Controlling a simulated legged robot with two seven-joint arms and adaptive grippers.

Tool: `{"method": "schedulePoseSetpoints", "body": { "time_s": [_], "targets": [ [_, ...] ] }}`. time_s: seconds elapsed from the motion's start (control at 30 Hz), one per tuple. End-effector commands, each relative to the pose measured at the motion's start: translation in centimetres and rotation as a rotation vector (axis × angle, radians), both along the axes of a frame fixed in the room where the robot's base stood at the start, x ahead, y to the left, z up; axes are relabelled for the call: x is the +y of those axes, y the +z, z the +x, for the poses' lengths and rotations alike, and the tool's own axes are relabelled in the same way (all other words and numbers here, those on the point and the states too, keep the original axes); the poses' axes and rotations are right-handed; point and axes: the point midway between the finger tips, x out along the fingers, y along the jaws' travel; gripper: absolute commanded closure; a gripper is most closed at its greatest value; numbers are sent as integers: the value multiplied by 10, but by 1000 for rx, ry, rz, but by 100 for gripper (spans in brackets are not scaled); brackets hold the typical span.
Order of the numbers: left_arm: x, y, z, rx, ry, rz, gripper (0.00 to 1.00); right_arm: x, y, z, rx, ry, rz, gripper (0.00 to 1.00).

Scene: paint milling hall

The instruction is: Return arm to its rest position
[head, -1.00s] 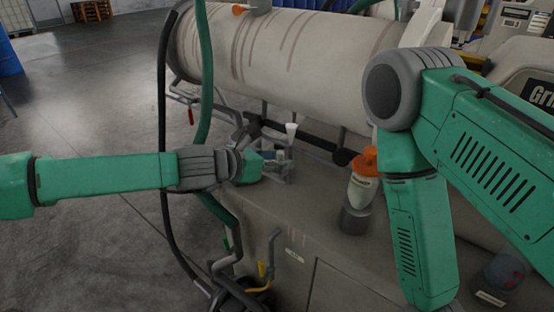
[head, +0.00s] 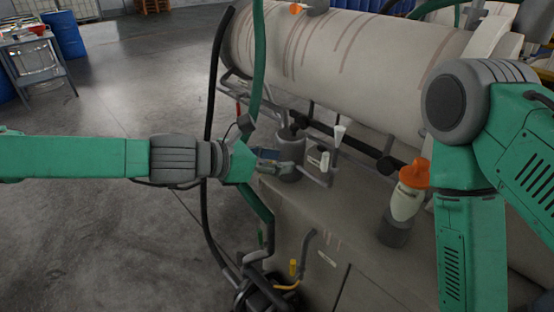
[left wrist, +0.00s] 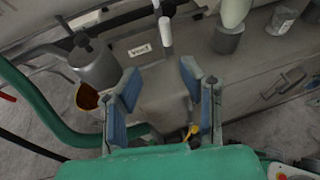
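My left arm (head: 75,157) reaches in from the left in the head view. Its gripper (head: 268,160) is beside a grey can with a spout (head: 290,152) at the machine's near ledge. In the left wrist view the two blue-padded fingers (left wrist: 160,75) are spread apart with nothing between them. The grey can (left wrist: 95,65) stands just left of the fingers there. My right arm (head: 468,240) is bent, with its forearm pointing down at the right. Its gripper is out of the frame.
A large pale cylinder (head: 340,62) lies along the machine behind the gripper. A dark hose (head: 212,110) and a green hose (head: 258,55) hang near my left wrist. An orange-topped bottle (head: 405,203) stands on the ledge. Open floor (head: 120,95) lies left.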

Motion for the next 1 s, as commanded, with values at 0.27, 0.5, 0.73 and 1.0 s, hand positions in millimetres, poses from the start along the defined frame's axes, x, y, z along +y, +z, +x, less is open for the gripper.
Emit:
{"method": "schedulePoseSetpoints", "body": {
  "time_s": [0.27, 0.5, 0.73, 1.0],
  "targets": [
    [0, -1, -2, -1, -4, 3, 65, 0, -1, 3, 2, -1, -1, 60],
    [-10, -76, -58, -94, -164, 215, 65, 0, -4, 2, 2, -1, -1, 60],
    [26, -207, -169, -315, -553, 612, 65, 1, -9, 2, 3, -1, -1, 60],
    [161, -308, -283, -598, -1162, 1008, 65, 0, -17, 2, 3, -1, -1, 60]
  ]
}}
